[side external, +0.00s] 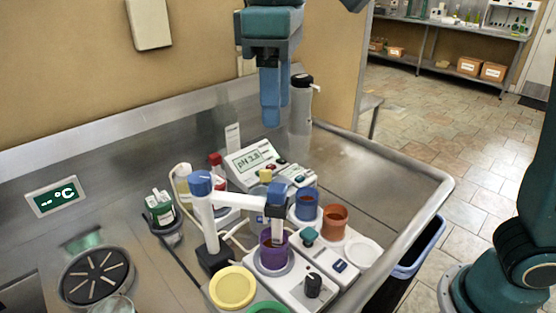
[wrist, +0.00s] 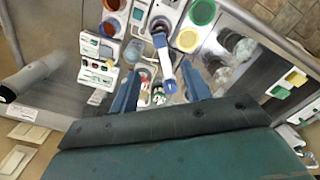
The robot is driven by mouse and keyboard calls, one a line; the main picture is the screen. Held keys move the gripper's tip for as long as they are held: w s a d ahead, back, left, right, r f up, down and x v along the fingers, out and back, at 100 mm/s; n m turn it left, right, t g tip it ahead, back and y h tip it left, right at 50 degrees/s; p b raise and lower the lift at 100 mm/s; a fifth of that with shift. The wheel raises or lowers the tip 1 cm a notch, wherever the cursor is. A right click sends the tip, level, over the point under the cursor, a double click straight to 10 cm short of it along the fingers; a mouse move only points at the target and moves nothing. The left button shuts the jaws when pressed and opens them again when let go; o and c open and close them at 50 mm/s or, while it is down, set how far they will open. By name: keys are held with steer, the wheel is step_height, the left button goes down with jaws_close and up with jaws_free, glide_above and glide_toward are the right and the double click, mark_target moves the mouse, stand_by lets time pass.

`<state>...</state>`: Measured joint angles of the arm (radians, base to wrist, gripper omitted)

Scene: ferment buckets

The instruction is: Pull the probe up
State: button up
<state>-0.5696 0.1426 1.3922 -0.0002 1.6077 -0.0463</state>
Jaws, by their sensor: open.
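The probe (side external: 277,228) hangs upright from the end of a white arm with blue caps, its lower end inside a purple bucket (side external: 273,253). The arm (side external: 238,200) is carried by a white post on a dark base (side external: 215,257); the arm also shows in the wrist view (wrist: 165,65). The probe's tip is hidden in the bucket. My gripper (side external: 271,122) is well above and behind the probe in the side view, pointing down, apart from everything. In the wrist view my gripper (wrist: 160,92) has its blue fingers spread wide with nothing held between them.
Blue (side external: 306,205) and orange (side external: 335,220) cups stand right of the probe. A yellow lid (side external: 233,287) and a green one (side external: 266,308) lie in front. A pH meter (side external: 253,160) and bottles are behind. A round drain (side external: 96,276) is at left. The sink's raised rim (side external: 425,215) borders the right.

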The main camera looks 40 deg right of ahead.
mark_target(277, 187)
steer(key=shift+f, duration=0.2)
steer(key=shift+f, duration=6.75)
steer(key=shift+r, duration=0.1)
jaws_close()
